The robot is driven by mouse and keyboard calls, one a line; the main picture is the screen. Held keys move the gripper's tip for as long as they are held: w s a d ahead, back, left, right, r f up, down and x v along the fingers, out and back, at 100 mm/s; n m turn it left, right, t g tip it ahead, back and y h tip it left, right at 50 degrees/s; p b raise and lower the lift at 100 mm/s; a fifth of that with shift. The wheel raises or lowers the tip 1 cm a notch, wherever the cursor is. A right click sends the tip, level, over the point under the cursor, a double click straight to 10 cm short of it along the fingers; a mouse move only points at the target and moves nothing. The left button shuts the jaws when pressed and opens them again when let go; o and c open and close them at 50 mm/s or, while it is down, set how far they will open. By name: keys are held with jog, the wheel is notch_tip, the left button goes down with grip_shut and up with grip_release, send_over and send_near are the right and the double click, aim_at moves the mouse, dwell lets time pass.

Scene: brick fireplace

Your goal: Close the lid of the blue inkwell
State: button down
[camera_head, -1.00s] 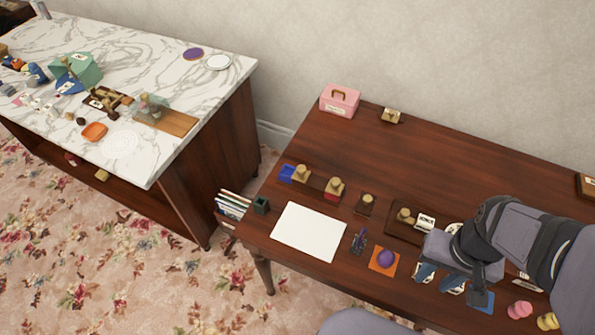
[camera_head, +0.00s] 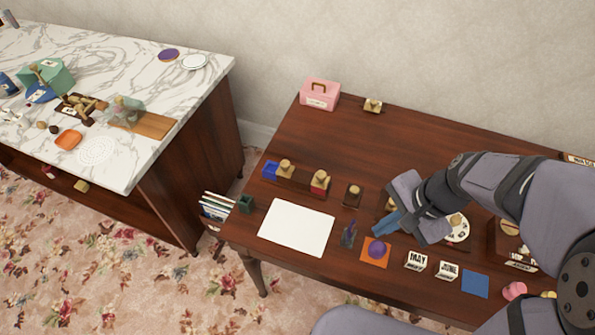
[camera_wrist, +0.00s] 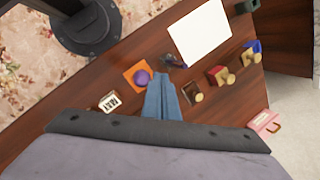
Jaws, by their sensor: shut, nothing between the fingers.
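The blue inkwell (camera_head: 270,169) is at the left end of a row of inkwells on the brown desk. Its blue part looks open and lies beside a brass-coloured knobbed piece (camera_head: 286,167); I cannot tell how the lid is tilted. It also shows at the upper right of the wrist view, blue (camera_wrist: 257,46). My gripper (camera_head: 379,229) is shut and empty, above the desk right of the inkwells and near the purple ball. In the wrist view its blue-grey fingertips (camera_wrist: 162,76) lie together, well apart from the blue inkwell.
A red inkwell (camera_head: 319,182) and a dark one (camera_head: 352,194) stand between my gripper and the blue one. White paper (camera_head: 297,228), a pen holder (camera_head: 348,234) and a purple ball (camera_head: 376,248) on an orange mat are in front. A pink box (camera_head: 319,94) stands behind.

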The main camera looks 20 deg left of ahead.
jog(key=w+a+m+y+b, duration=0.2)
jog(key=w+a+m+y, duration=0.1)
jog(key=w+a+m, duration=0.45)
jog(key=m+t+y+b, duration=0.1)
jog(key=m+t+y, duration=0.1)
jog(key=m, duration=0.4)
send_near(285, 167)
jog(key=shift+n, duration=0.25)
jog(key=f, duration=0.1)
jog(key=d+f, duration=0.1)
jog(key=f, duration=0.3)
jog(key=shift+w+d, duration=0.3)
jog(key=a, duration=0.1)
jog(key=w+a+p, duration=0.1)
jog(key=a, duration=0.1)
jog(key=shift+f, duration=0.2)
jog(key=shift+w+a, duration=0.15)
jog(key=shift+a, duration=0.55)
